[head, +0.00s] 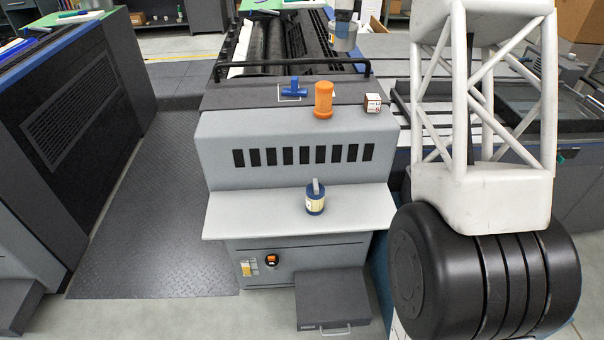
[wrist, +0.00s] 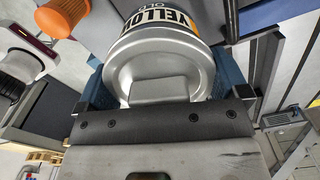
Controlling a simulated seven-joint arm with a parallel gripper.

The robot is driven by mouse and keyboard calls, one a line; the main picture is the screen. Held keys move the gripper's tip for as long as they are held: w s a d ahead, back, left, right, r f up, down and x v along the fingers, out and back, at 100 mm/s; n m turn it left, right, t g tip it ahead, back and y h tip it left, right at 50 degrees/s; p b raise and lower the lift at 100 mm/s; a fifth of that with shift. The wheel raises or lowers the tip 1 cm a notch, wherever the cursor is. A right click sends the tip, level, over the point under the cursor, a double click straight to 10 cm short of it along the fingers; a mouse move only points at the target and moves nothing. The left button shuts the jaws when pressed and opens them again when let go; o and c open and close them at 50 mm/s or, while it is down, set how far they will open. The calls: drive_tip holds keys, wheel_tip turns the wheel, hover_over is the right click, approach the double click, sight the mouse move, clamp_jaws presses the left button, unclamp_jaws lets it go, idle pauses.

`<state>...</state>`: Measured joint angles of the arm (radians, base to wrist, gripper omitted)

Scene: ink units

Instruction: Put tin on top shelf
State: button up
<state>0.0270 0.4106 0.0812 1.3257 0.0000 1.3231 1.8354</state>
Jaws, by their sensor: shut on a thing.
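A silver tin (wrist: 165,65) with an orange, white and black label reading "YELLO…" fills the upper middle of the wrist view. My gripper (wrist: 160,88) is shut on it, with blue fingers at its left and right sides. In the head view the grey tin (head: 343,40) hangs below my gripper (head: 345,14), over the far part of the machine, behind the dark upper shelf (head: 240,96). I cannot tell its height above the machine. A light grey lower ledge (head: 245,212) is nearer to me.
An orange container (head: 323,98), a blue T-shaped tool (head: 294,90) and a small white box (head: 372,103) stand on the upper shelf. A blue can (head: 315,203) with something grey sticking up stands on the lower ledge. A dark rail (head: 290,64) runs behind the upper shelf.

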drive_tip(key=s+a+r+n, duration=0.1)
drive_tip(key=s+a+r, duration=0.1)
drive_tip(key=s+a, duration=0.7)
drive_tip(key=s+a+r+n, duration=0.15)
drive_tip(key=s+a, duration=0.25)
drive_tip(key=s, duration=0.9)
drive_tip(key=s+a+f, duration=0.2)
drive_tip(key=s+a, duration=0.1)
drive_tip(key=s, duration=1.1)
drive_tip(key=s+a+f, duration=0.2)
drive_tip(key=s+a, duration=0.1)
drive_tip(key=s, duration=1)
wheel_tip(320, 180, down, 32)
drive_tip(key=shift+s+d+n, duration=0.15)
drive_tip(key=shift+d+n, duration=0.1)
drive_tip(key=shift+n, duration=0.2)
drive_tip(key=w+a, duration=0.2)
drive_tip(key=w, duration=0.5)
drive_tip(key=w+a+f, duration=0.1)
drive_tip(key=w+a, duration=0.2)
drive_tip(key=w, duration=0.5)
drive_tip(key=shift+f, duration=0.15)
drive_tip(key=shift+w, duration=0.1)
